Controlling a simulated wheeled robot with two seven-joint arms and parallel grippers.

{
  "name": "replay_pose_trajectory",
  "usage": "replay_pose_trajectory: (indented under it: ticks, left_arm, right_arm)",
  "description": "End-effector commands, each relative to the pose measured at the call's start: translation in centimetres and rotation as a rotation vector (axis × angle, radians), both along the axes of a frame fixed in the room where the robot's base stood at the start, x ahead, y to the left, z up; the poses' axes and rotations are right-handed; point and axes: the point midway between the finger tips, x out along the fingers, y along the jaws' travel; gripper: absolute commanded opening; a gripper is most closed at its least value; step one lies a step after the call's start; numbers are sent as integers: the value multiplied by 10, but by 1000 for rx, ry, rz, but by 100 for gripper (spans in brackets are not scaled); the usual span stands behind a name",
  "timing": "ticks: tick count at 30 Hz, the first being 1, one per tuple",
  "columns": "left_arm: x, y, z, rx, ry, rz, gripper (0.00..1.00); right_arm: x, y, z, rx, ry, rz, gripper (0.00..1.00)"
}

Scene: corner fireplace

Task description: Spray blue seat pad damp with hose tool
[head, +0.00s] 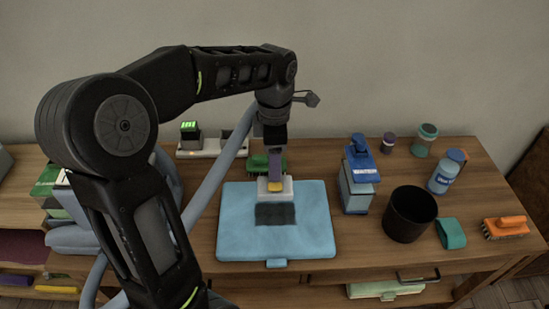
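The blue seat pad (309,218) lies flat on the wooden table, its small tab toward the front edge. My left gripper (275,146) comes down over the pad's back part and appears shut on the hose tool (276,168). A grey-blue hose (218,172) runs from the lower left up toward the gripper. A dark, roughly rectangular patch shows at the pad's middle, just in front of the head. I cannot tell whether it is damp fabric or part of the tool. My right gripper is not in view.
A green brush (256,162) lies behind the pad. A blue-topped spray bottle (358,180) and a black bin (410,214) stand to the right, with jars, a teal block (451,233) and an orange brush (506,227) beyond. A pale tray (207,148) is at the back left.

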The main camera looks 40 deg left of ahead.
Motion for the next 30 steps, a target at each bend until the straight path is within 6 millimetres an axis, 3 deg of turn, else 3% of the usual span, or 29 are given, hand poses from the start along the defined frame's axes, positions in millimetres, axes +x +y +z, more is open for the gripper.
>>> replay_pose_trajectory:
  ticks: [5,11,30]
  left_arm:
    - [0,0,1,1,-1,0,22]
    - [0,0,14,0,-1,0,22]
    - [0,0,83,0,-1,0,22]
  right_arm:
    - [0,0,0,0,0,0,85]
    - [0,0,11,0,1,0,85]
    - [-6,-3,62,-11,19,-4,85]
